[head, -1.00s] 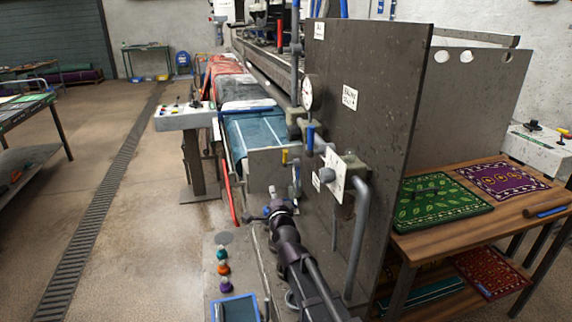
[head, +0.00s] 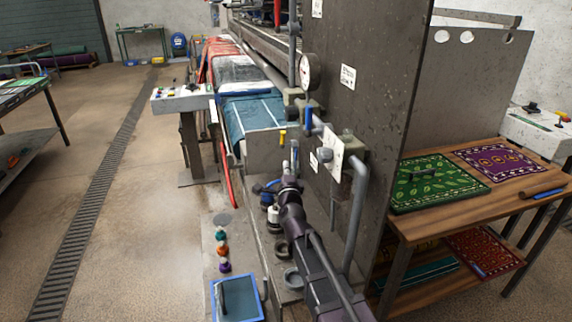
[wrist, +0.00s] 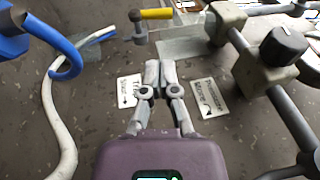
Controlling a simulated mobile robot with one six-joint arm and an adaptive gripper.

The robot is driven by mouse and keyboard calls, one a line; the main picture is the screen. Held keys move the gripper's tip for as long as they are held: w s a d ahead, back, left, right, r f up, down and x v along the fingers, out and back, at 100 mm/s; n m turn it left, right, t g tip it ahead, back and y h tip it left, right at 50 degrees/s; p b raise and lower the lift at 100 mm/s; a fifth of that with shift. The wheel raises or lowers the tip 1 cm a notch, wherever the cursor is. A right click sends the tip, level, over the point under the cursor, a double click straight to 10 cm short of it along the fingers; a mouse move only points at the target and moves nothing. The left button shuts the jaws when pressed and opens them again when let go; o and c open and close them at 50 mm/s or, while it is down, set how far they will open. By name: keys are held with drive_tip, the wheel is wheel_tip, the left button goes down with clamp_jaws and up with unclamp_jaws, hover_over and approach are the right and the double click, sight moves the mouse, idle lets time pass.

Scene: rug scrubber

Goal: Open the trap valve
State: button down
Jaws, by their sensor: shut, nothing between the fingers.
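A small valve with a yellow lever handle (wrist: 154,14) stands on the machine's wall, ahead of my gripper in the wrist view. The yellow handle (head: 282,138) also shows in the head view, just above my gripper. My gripper (wrist: 153,70) is shut and empty, with its fingertips together below the yellow handle and apart from it. In the head view my gripper (head: 294,152) is upright beside the dark panel. A white label (wrist: 129,91) with an arrow is left of the fingers; I cannot read it clearly.
A blue-handled valve (head: 309,118) and pressure gauge (head: 307,71) are on the dark panel (head: 370,100). A black knob (wrist: 283,46) and grey pipes crowd the wrist view's right. A white hose (wrist: 58,125) and blue hook (wrist: 68,68) are left. Open floor lies left.

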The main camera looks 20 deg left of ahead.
drive_tip(key=p+x, duration=0.2)
drive_tip(key=x, duration=1.1)
drive_tip(key=shift+d, duration=0.1)
drive_tip(key=shift+w+a+r+p, duration=0.4)
drive_tip(key=shift+w+r+p, duration=0.15)
drive_tip(key=shift+w, duration=0.25)
drive_tip(key=shift+s+d+f, duration=0.1)
drive_tip(key=shift+s+d, duration=0.2)
drive_tip(key=shift+s, duration=0.3)
approach(282, 136)
drive_tip(key=s, duration=0.1)
drive_tip(key=s+d+r, duration=0.1)
drive_tip(key=s, duration=0.1)
drive_tip(key=s+d, duration=0.1)
drive_tip(key=s, duration=0.1)
drive_tip(key=shift+s+r, duration=0.15)
drive_tip(key=shift+r, duration=0.25)
